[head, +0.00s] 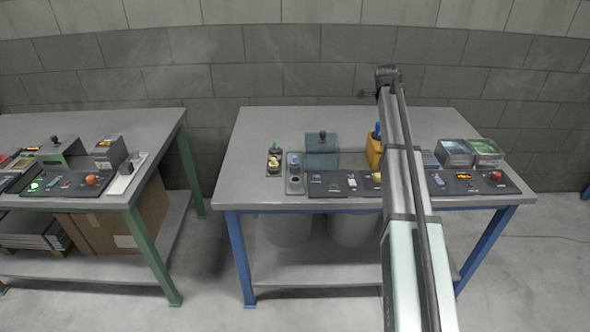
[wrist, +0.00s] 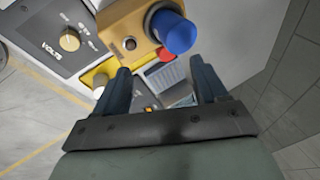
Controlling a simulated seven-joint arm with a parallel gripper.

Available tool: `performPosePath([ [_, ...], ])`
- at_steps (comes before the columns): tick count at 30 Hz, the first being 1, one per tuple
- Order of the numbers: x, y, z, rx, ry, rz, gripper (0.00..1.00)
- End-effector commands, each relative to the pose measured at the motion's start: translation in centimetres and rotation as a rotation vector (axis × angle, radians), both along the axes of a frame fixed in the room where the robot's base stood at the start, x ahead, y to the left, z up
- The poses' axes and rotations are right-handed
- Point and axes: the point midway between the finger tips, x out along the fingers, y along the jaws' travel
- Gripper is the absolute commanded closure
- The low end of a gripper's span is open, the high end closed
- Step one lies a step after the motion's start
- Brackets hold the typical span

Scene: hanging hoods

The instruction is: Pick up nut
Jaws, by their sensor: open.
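No part that I can clearly identify as a nut shows in either view. In the wrist view my gripper (wrist: 160,66) is open, with its two dark fingers spread apart and no object clearly held between them. Just beyond the fingertips is a yellow housing (wrist: 122,22) with a round blue cap (wrist: 174,32) and a red part (wrist: 166,55) beside it. The blue cap is ahead of the gap, near the right finger. In the head view the yellow housing (head: 374,152) stands partly behind my arm, and the gripper itself cannot be made out there.
A grey panel with a VOLTS knob (wrist: 70,40) lies left of the fingers. The blue-legged table (head: 265,125) also holds a teal hood (head: 322,152), control panels and clear boxes (head: 456,152). Its back left top is clear. A green-legged table (head: 150,128) stands left.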

Motion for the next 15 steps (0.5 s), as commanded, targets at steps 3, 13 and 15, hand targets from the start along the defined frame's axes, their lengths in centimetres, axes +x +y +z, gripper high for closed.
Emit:
performPosePath([
  [3, 0.3, 8.1, -0.8, 0.062, 0.068, 0.06, 0.28],
  [13, -2.4, 26.5, -2.2, 0.184, 0.263, 0.201, 0.28],
  [15, -3.1, 28.9, -2.4, 0.197, 0.293, 0.222, 0.28],
])
